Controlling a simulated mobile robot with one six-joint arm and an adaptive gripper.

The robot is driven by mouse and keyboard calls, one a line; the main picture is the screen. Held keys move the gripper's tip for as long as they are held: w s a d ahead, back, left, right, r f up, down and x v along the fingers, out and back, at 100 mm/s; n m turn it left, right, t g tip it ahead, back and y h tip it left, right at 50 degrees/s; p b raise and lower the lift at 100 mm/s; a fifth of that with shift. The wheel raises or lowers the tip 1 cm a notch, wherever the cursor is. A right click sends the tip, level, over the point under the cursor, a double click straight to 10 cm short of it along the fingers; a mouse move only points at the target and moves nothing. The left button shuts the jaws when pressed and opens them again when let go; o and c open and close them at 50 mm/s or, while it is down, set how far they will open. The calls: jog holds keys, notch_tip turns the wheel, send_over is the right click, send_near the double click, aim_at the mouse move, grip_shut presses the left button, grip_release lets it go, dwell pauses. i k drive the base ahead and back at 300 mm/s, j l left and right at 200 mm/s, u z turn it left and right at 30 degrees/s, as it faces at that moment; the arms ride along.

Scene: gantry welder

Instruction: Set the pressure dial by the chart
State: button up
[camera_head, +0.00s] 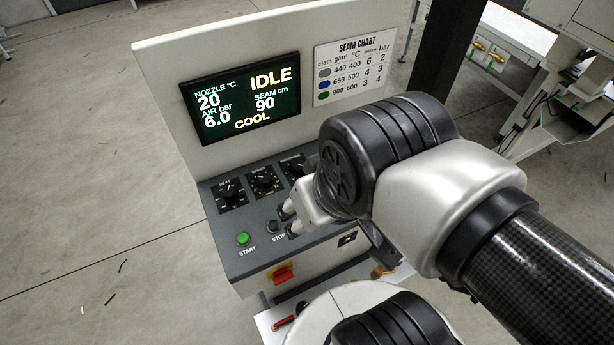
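The dark control panel (240,251) carries three black dials in a row: a left dial (229,193), a middle dial (264,181) and a right dial (293,166). Their small labels and pointer settings are too small to read surely; the right dial is partly close to my arm. The seam chart (355,66) lists grey 440, 400, 6, 2; blue 650, 500, 4, 3; green 900, 600, 3, 4, with bar last. My gripper (286,220) is over the panel, below the dials and beside the STOP button. Its two fingertips look apart, with nothing seen between them.
The screen (241,98) reads IDLE, nozzle 20, air 6.0 bar, seam 90, COOL. A green START button (243,239) and dark STOP button (273,227) sit near the fingers. A red switch (283,275) is on the front face. Open floor lies left.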

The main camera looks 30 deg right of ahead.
aim_at(297, 166)
jog(key=i+j+z, duration=0.15)
jog(key=z, duration=0.25)
jog(key=j+z, duration=0.35)
jog(key=i+l, duration=0.05)
